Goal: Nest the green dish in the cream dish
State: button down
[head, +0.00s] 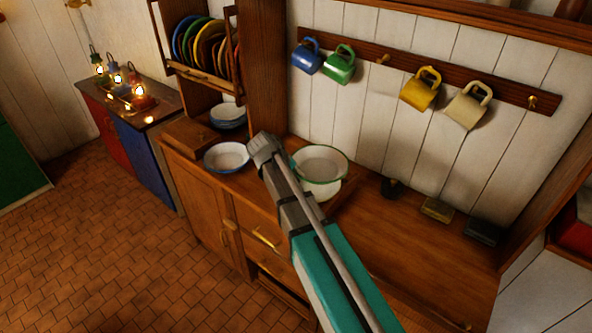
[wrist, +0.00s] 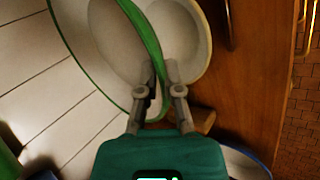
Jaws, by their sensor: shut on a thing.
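The green dish, white inside with a green rim (head: 320,162), is held tilted above the counter. It fills the upper left of the wrist view (wrist: 115,45). My gripper (wrist: 160,72) is shut on its rim; in the head view my gripper (head: 268,150) is at the dish's left side, its fingertips hard to see. The cream dish (head: 325,188) is just below the green dish and partly hidden by it. In the wrist view the cream dish (wrist: 192,45) shows behind the green rim. I cannot tell whether the two dishes touch.
A blue-rimmed dish (head: 227,156) stands left of my gripper, with stacked bowls (head: 228,116) behind it. A plate rack (head: 205,45) is above. Mugs hang on a wall rail (head: 385,62). Small dark blocks (head: 437,209) stand on the counter (head: 400,260) at right.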

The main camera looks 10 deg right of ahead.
jog(key=shift+w+a+f+n, duration=0.1)
jog(key=shift+w+a+n, duration=0.05)
jog(key=shift+w, duration=0.65)
jog(key=shift+w+a+f+n, duration=0.1)
jog(key=shift+w+n, duration=0.05)
jog(key=shift+w, duration=0.65)
jog(key=shift+f+b, duration=0.1)
jog(key=shift+b, duration=0.2)
jog(key=shift+f+b, duration=3.35)
jog(key=shift+f+b, duration=1.05)
jog(key=c, duration=0.7)
grip_release()
jog(key=shift+s, duration=0.1)
jog(key=shift+r, duration=0.15)
